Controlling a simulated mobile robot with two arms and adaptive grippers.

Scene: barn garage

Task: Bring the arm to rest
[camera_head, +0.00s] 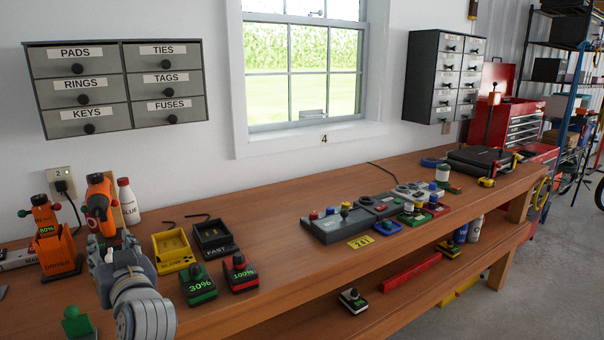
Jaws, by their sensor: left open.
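My left arm, grey and jointed, comes up from the bottom edge at the left of the head view. My left gripper (104,243) is over the workbench (285,235), just right of the orange driver and left of the yellow charger. It is open and I see nothing held in it. The arm's wrist hides part of the bench behind it. My right gripper is out of view.
An orange driver (57,245), a glue bottle (128,203), chargers marked slow (174,252) and fast (214,238), and batteries marked 30% (199,286) and 100% (240,272) crowd the gripper. Grey control boxes (340,224) stand mid-bench. Bare wood lies between.

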